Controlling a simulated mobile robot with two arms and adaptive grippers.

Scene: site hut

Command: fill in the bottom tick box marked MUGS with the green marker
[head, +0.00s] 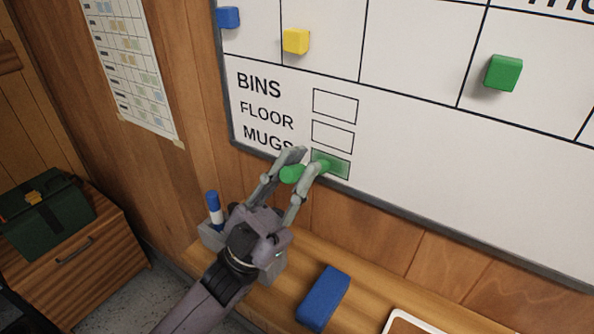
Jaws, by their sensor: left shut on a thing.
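The whiteboard (420,150) hangs on the wood wall, with the words BINS, FLOOR and MUGS beside three tick boxes. The bottom tick box (341,170), next to MUGS, is shaded green over the part that shows; its left part is hidden behind the marker and a finger. The top box (335,106) and the middle box (332,137) are white. My left gripper (305,168) is shut on the green marker (292,174), which points right, its front end at the bottom box. I cannot tell whether the tip touches the board. My right gripper is not in view.
Below the board is a wooden ledge with a blue block (323,298) and a white-rimmed tray (405,322). A blue-capped marker (214,208) stands behind my gripper. Blue (228,17), yellow (296,41) and green (503,72) blocks sit on the board. A green box (45,210) tops a cabinet at left.

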